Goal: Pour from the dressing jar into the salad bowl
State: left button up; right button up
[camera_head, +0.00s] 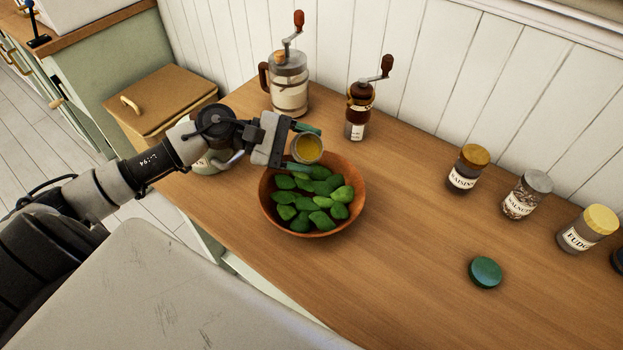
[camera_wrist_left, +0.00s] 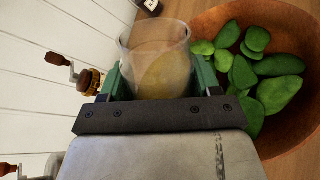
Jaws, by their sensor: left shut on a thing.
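The dressing jar (camera_head: 307,149) is a small clear open jar with yellow liquid inside. My left gripper (camera_head: 306,150) is shut on it and holds it above the back rim of the salad bowl. The jar looks tilted towards the bowl. It also shows between the green fingers in the left wrist view (camera_wrist_left: 158,62). The salad bowl (camera_head: 275,212) is a round brown bowl full of green leaves (camera_head: 322,200), standing on the wooden counter. It also shows at the right of the left wrist view (camera_wrist_left: 298,22). No stream of liquid is visible. My right gripper is not in view.
Two hand-crank grinders (camera_head: 290,85) (camera_head: 358,108) stand behind the bowl by the wall. Several labelled jars (camera_head: 463,172) line the right back. A green lid (camera_head: 485,272) lies on the counter (camera_head: 410,250). Another jar (camera_head: 212,160) is partly behind my left arm.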

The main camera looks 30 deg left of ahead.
pick_arm(q)
jog(key=shift+w+f, duration=0.1)
jog(key=shift+f+m+y+p, duration=0.2)
jog(key=shift+m+y+p, duration=0.1)
jog(key=shift+m+p, duration=0.15)
dwell(1.1)
jog(key=shift+r+m+t+y+p, duration=0.35)
jog(key=shift+m+p, duration=0.2)
jog(key=shift+p, duration=0.7)
dwell(1.3)
jog(key=shift+a+f+m+y+p, duration=0.1)
jog(key=shift+f+m+y+p, duration=0.15)
jog(key=shift+m+y+p, duration=0.45)
dwell(1.8)
jog(key=shift+r+t+p, duration=0.15)
jog(key=shift+t+p, duration=0.1)
jog(key=shift+p, duration=0.65)
dwell(0.4)
